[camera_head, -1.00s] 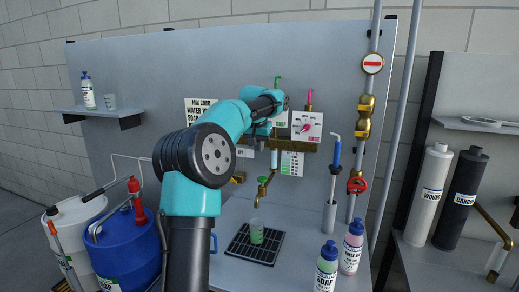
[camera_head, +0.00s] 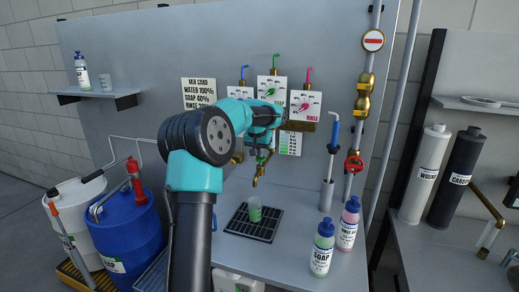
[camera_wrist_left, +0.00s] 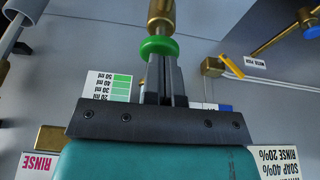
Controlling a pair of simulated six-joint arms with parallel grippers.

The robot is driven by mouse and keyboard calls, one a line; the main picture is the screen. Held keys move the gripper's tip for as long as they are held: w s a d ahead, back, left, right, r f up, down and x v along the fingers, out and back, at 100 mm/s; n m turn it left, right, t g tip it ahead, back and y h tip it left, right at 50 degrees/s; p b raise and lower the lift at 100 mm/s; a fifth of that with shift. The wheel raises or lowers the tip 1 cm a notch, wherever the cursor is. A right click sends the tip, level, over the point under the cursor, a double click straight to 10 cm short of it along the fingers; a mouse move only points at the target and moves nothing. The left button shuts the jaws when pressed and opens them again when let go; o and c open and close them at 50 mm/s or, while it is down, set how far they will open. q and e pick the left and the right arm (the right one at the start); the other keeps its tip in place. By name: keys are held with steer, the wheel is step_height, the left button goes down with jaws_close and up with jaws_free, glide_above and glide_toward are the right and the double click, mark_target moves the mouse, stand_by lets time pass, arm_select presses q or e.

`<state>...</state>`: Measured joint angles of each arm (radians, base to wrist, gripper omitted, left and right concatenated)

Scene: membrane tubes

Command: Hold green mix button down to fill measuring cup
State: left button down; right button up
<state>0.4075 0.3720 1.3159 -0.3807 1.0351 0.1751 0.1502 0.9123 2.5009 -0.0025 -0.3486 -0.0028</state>
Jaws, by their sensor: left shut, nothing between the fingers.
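The measuring cup (camera_head: 254,211) stands upright on the black drip tray (camera_head: 238,231), below the brass spout (camera_head: 256,181). It looks green; whether that is liquid, and how much, I cannot tell. My left gripper (camera_head: 264,150) is over the brass tap at the back panel. In the left wrist view the green mix button (camera_wrist_left: 159,47) is a round green disc on a brass stem, directly at the tips of my shut, empty left fingers (camera_wrist_left: 161,62). They look in contact with it. My arm hides part of the tap in the head view. My right gripper is not in view.
Soap (camera_head: 322,250) and rinse (camera_head: 347,222) bottles stand right of the tray. A blue-handled metal tool (camera_head: 328,165) stands behind them. A blue drum (camera_head: 128,235) and a white drum (camera_head: 75,222) stand at left. Dial cards (camera_head: 272,90) hang on the panel. The bench around the tray is mostly clear.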

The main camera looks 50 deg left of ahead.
arm_select(q)
steer(key=shift+f, duration=1.1)
stand_by(0.9)
steer(key=shift+r, duration=0.65)
steer(key=v, duration=1.3)
steer(key=shift+w+a+r, duration=0.2)
steer(key=shift+w, duration=0.2)
steer(key=shift+f, duration=0.1)
